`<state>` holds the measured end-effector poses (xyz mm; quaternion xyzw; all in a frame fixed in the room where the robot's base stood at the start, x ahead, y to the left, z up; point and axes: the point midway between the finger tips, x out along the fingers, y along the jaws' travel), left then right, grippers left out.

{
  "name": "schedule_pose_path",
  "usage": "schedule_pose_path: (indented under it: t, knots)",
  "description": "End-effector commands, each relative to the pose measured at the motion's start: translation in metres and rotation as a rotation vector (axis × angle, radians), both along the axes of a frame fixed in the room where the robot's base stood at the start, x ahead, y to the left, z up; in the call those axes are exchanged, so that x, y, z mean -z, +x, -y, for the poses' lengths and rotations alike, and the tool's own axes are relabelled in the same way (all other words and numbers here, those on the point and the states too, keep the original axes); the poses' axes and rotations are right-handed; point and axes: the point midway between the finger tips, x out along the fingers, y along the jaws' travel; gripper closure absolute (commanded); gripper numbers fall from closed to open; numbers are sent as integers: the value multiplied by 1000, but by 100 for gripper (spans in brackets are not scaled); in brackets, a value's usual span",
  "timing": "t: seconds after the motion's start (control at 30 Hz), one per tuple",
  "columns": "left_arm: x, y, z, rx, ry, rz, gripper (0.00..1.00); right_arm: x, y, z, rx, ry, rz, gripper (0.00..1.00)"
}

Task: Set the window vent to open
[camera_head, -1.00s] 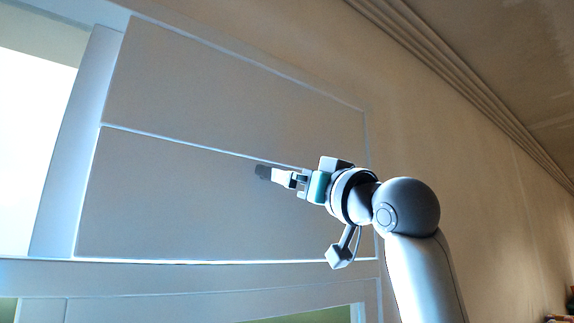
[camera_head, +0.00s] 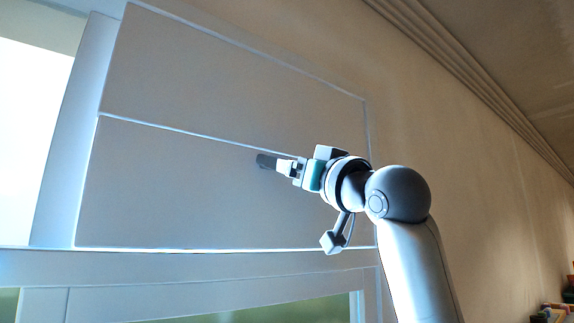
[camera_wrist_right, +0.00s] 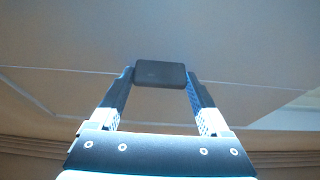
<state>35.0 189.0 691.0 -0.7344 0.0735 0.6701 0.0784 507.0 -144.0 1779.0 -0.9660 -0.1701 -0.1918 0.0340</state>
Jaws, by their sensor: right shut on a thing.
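The window vent is a pale panel (camera_head: 190,190) with a raised frame and a horizontal line across it. A small dark handle (camera_wrist_right: 160,74) stands out from the panel. It also shows in the head view (camera_head: 264,160), on the lower part of the panel near its dividing line. My right gripper (camera_wrist_right: 160,84) is shut on the handle, one finger at each side of it. In the head view the right gripper (camera_head: 278,164) reaches in from the right. My left gripper is not in view.
A bright window pane (camera_head: 30,140) is at the left. Below the panel runs a pale window frame (camera_head: 200,268) with green glass under it. The plain wall (camera_head: 450,180) at the right is clear, with small objects (camera_head: 552,312) at the lower right corner.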

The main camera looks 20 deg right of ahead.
Motion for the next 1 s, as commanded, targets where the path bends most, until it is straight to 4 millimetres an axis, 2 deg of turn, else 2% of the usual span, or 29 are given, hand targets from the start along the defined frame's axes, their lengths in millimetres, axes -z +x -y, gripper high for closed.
schedule_pose_path:
  t: [0.07,0.3,0.67,0.87,1.0]
  knots:
    - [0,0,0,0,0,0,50,0,0,0,1,0,0,72]
    - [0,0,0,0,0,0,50,0,0,0,1,0,0,99]
    - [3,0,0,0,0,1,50,1,-1,1,1,3,10,100]
    - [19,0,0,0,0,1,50,8,-9,3,0,24,68,100]
    - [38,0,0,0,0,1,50,15,-19,7,0,51,142,100]
